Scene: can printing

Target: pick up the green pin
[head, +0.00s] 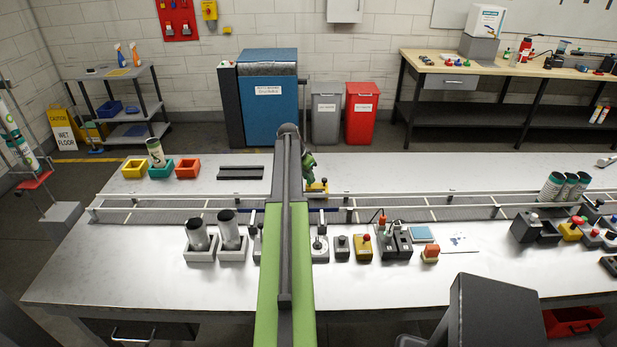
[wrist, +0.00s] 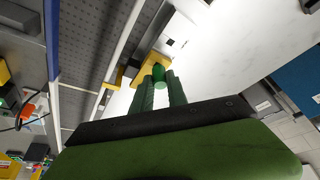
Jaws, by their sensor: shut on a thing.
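The green pin (wrist: 158,73) shows in the wrist view as a small green rounded piece between the two fingertips of my gripper (wrist: 159,85). My gripper is shut on it, with a finger on each side. In the head view my gripper (head: 310,174) is past the conveyor, right of my arm, close above a small yellow fixture (head: 317,189). The yellow fixture also shows in the wrist view (wrist: 130,72), just beyond the fingertips. I cannot tell whether the pin is clear of the fixture. Its lower part is hidden.
A conveyor (head: 420,209) with rails crosses the table. Yellow (head: 134,168), teal and red bins stand back left. Two cans in grey holders (head: 201,253) stand front left. Control boxes (head: 395,246) line the front right.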

